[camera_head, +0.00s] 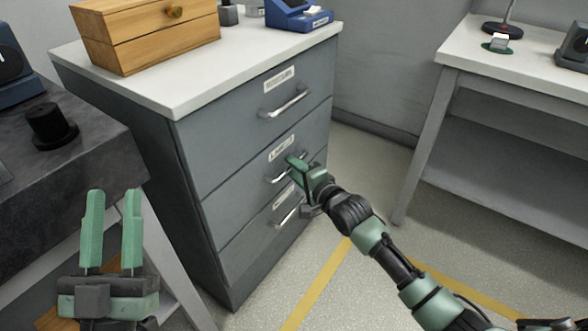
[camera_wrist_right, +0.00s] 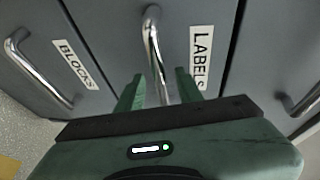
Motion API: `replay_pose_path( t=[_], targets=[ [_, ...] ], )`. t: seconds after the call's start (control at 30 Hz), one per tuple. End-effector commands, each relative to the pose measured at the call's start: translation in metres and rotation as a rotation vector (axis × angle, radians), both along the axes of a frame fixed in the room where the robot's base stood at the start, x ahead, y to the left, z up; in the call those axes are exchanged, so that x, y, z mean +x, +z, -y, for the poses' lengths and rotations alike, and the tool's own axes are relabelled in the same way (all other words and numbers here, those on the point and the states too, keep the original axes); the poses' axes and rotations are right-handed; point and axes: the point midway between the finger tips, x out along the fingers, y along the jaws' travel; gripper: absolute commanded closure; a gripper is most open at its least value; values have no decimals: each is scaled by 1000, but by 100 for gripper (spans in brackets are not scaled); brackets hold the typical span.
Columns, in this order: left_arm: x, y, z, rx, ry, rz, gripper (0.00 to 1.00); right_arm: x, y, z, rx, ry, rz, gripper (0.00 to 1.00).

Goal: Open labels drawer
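The labels drawer (camera_head: 235,187) is the middle one of three in the grey cabinet, and its front looks flush with the others. Its silver bar handle (camera_wrist_right: 152,40) and white LABELS tag (camera_wrist_right: 200,57) show clearly in the right wrist view. My right gripper (camera_head: 291,168) is at this handle. In the right wrist view its two green fingers (camera_wrist_right: 160,88) stand apart, one on each side of the handle, with gaps visible. Part of the handle is hidden by the gripper in the head view. My left gripper (camera_head: 112,194) is open and empty at lower left.
The top drawer handle (camera_head: 285,102) is above, and the blocks drawer handle (camera_wrist_right: 35,68) is below the labels one. A wooden box (camera_head: 145,35) stands on the cabinet top. A dark table (camera_head: 95,135) is at left, a white workbench (camera_head: 465,45) at right. Floor in front is clear.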

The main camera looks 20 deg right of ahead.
Motion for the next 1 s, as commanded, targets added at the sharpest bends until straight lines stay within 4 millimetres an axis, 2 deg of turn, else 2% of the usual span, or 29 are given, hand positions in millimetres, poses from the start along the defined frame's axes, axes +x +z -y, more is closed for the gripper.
replay_pose_path(
  t=[0.03, 0.13, 0.17, 1.0],
  targets=[
    [0, 0, 0, 0, 0, -1, 64, 0, 0, 0, 0, 0, 0, 69],
    [0, 0, 0, 0, 0, -1, 64, 0, 0, 0, 0, 0, 0, 97],
    [0, 0, 0, 0, 0, -1, 64, 0, 0, 0, 0, 0, 0, 100],
    [0, -1, 0, 0, 1, -3, 64, 0, 0, 0, 0, 0, -1, 100]
  ],
)
